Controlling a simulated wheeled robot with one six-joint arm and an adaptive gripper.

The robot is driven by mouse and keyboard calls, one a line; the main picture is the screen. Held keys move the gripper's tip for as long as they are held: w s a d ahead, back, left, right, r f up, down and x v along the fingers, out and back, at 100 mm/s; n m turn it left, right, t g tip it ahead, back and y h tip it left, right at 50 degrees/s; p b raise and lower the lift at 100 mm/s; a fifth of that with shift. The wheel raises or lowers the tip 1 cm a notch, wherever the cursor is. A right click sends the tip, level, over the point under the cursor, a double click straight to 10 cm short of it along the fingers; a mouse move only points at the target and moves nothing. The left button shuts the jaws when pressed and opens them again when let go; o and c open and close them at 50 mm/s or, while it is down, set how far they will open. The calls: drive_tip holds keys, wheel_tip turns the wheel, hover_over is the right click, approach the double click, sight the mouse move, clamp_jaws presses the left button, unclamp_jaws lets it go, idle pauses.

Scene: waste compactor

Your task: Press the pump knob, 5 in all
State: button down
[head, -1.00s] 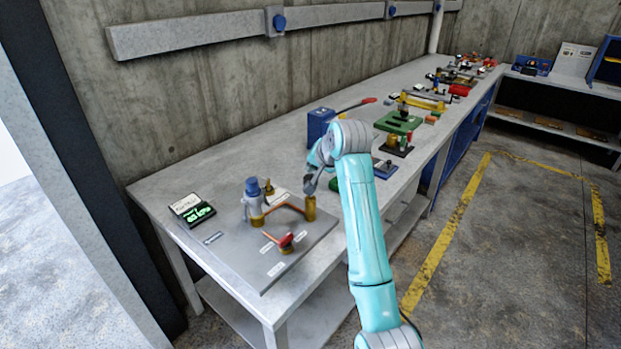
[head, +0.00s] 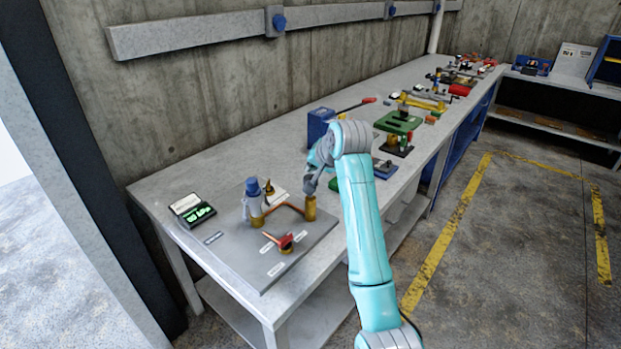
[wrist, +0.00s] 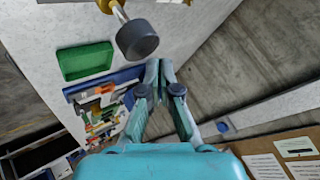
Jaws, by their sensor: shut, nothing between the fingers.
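In the wrist view the pump knob (wrist: 137,40), a dark round cap on a thin silver rod, stands out from a brass barrel (wrist: 108,4). The barrel (head: 310,207) also shows in the head view, upright at the right of a grey panel (head: 232,248) on the bench. My gripper (wrist: 160,68) is shut and empty. Its fingertips are close beside the knob in the wrist view; I cannot tell whether they touch. In the head view my gripper (head: 310,186) is just above the barrel, and knob and fingertips are hard to separate there.
A small display (head: 192,210) with green digits stands left of the panel. The panel carries a grey fixture with a blue cap (head: 252,187), a copper pipe and a red-handled valve (head: 284,241). A blue box with a lever (head: 320,122) stands behind my arm.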

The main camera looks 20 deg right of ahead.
drive_tip(key=shift+f, duration=0.15)
drive_tip(key=shift+f, duration=0.3)
drive_tip(key=shift+f, duration=1.95)
idle(2.4)
drive_tip(key=shift+r, duration=2.4)
drive_tip(key=shift+r, duration=2.5)
